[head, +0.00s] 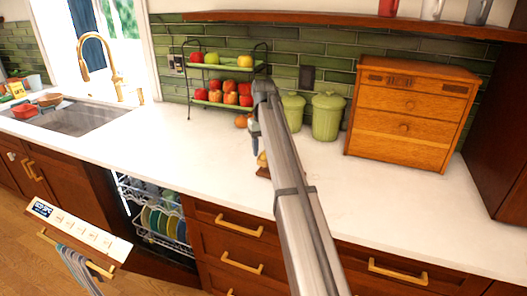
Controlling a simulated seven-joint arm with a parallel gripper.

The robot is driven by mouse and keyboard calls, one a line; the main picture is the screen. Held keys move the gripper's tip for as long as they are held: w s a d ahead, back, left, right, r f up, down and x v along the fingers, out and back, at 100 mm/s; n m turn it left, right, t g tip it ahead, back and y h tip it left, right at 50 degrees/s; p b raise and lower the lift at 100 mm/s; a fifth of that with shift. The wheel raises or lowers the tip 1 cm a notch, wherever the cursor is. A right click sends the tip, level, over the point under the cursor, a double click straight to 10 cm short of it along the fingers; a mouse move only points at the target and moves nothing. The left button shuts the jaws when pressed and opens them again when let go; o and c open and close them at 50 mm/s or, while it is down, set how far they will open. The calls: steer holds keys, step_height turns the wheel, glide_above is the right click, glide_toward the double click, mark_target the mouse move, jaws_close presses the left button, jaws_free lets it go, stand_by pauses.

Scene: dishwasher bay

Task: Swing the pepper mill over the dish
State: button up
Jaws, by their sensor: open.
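My arm reaches up from the bottom over the white counter. My gripper (256,147) hangs from its end, pointing down, open, just left of the arm. Right below it stands a small tan-and-brown object (262,173), partly hidden by the arm. It may be the pepper mill, but I cannot tell for sure. Whether the gripper touches it is also unclear. I cannot make out a separate dish on the counter near the gripper; the arm hides part of that area.
A two-tier fruit rack (222,105) stands behind, with an orange (241,121) near it. Green canisters (327,117) and a wooden drawer box (408,120) are on the right. The sink (70,118) is left, the open dishwasher (160,222) below. The counter's left middle is clear.

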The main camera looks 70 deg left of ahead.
steer(key=shift+f, duration=0.7)
jaws_close()
stand_by(0.3)
